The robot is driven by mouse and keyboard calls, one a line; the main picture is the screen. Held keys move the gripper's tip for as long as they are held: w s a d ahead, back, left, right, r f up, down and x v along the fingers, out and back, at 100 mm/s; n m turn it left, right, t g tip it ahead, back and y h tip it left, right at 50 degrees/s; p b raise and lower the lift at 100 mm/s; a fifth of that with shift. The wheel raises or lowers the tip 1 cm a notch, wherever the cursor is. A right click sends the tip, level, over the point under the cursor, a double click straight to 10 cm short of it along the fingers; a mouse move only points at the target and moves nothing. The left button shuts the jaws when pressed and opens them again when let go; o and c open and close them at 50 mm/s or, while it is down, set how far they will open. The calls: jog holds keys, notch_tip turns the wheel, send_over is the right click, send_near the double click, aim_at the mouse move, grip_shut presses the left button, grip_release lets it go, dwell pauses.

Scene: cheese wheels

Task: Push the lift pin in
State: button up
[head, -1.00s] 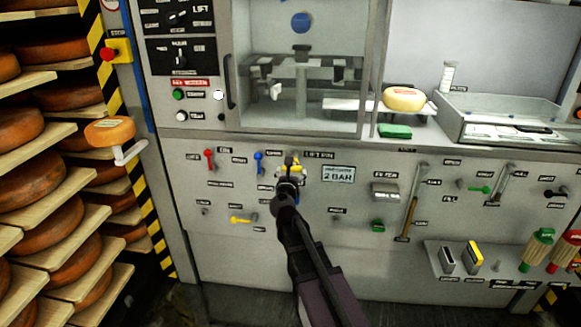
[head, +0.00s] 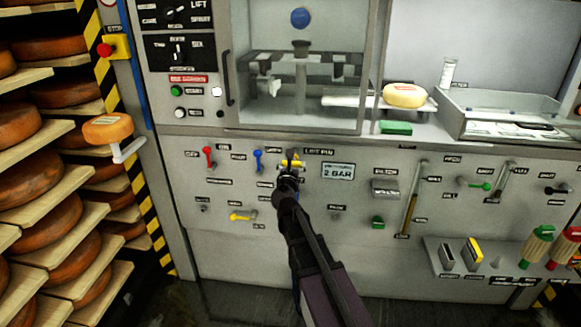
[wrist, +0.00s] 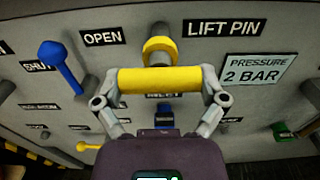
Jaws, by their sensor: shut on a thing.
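The lift pin's yellow crossbar handle (wrist: 160,80) lies level across the middle of the wrist view. Behind it a yellow round collar (wrist: 160,48) sits on a grey stem at the panel, left of the LIFT PIN label (wrist: 224,27). My gripper (wrist: 160,88) is shut on the handle, one finger at each end of the bar. In the head view the yellow handle (head: 291,163) shows small above my gripper (head: 289,176), which partly hides it. How far the pin stands out from the panel is hard to tell.
A blue lever (wrist: 62,68) is left of the pin. A pressure sign (wrist: 257,70) and a green knob (wrist: 285,131) are to the right. A red lever (head: 208,156) and a yellow lever (head: 242,216) are on the same panel. Cheese shelves (head: 60,235) stand at the left.

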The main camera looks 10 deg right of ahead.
jog(key=x, duration=0.5)
jog(key=shift+w+d, duration=0.1)
jog(key=shift+w, duration=0.05)
jog(key=o, duration=1)
jog(key=v, duration=1.2)
